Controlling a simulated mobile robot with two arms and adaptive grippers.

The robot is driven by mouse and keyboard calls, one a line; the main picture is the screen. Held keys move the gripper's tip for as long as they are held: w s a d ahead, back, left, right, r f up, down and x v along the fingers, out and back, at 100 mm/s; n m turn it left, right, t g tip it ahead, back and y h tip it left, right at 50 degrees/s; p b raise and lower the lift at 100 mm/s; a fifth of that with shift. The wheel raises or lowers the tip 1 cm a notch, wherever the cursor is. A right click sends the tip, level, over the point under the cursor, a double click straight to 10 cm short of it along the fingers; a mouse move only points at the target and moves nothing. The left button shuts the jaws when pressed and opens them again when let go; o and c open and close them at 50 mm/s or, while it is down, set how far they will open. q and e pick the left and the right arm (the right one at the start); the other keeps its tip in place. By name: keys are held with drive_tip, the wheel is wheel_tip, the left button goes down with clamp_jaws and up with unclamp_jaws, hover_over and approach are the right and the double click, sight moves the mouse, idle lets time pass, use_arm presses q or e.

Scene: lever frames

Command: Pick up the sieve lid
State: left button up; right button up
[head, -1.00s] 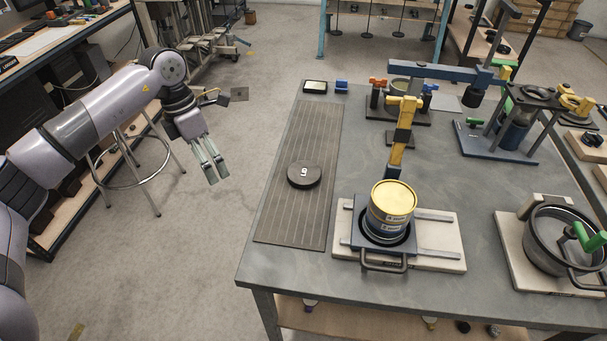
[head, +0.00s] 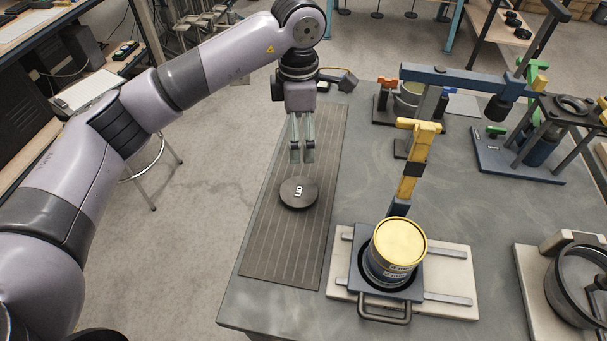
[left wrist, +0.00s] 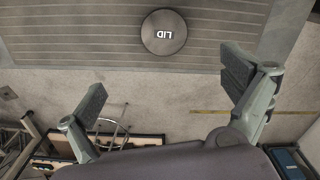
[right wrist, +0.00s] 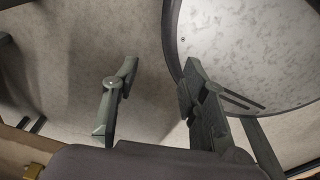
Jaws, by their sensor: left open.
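The lid (head: 298,193) is a dark round disc with a white label, lying flat on a grey ribbed mat (head: 272,245) at the table's left side. In the left wrist view the lid (left wrist: 164,32) reads "LID" and lies beyond the fingertips, off to the top of the picture. My left gripper (head: 302,158) is open and empty, fingers pointing down, just behind the lid in the head view and apart from it. Its spread fingers also show in the left wrist view (left wrist: 165,82). My right gripper (right wrist: 157,75) is open and empty, away from the table items.
A yellow-topped can (head: 397,250) stands in a dark holder on a pale base, right of the mat. A yellow and blue lever arm (head: 412,165) rises behind it. A metal pot (head: 580,285) is at the right. The mat around the lid is clear.

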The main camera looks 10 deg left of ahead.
use_arm(q)
drive_tip(key=f, duration=0.1)
drive_tip(key=p, duration=0.3)
approach(301, 191)
drive_tip(key=shift+w, duration=0.15)
drive_tip(key=f, duration=0.1)
drive_tip(key=f+p, duration=0.1)
drive_tip(key=f, duration=0.1)
drive_tip(key=shift+w+f, duration=0.2)
drive_tip(key=shift+f, duration=0.2)
drive_tip(key=shift+s+f+p, duration=0.2)
drive_tip(key=shift+f+p, duration=0.1)
drive_tip(key=shift+p, duration=0.1)
drive_tip(key=f, duration=0.1)
drive_tip(key=f+p, duration=0.1)
drive_tip(key=f, duration=0.1)
drive_tip(key=shift+s+f+p, duration=0.25)
drive_tip(key=shift+f+p, duration=0.05)
drive_tip(key=shift+p, duration=0.1)
drive_tip(key=shift+f, duration=0.5)
drive_tip(key=c, duration=1.4)
use_arm(e)
wheel_tip(301, 191, up, 7)
drive_tip(key=s, duration=0.1)
drive_tip(key=shift+f, duration=0.2)
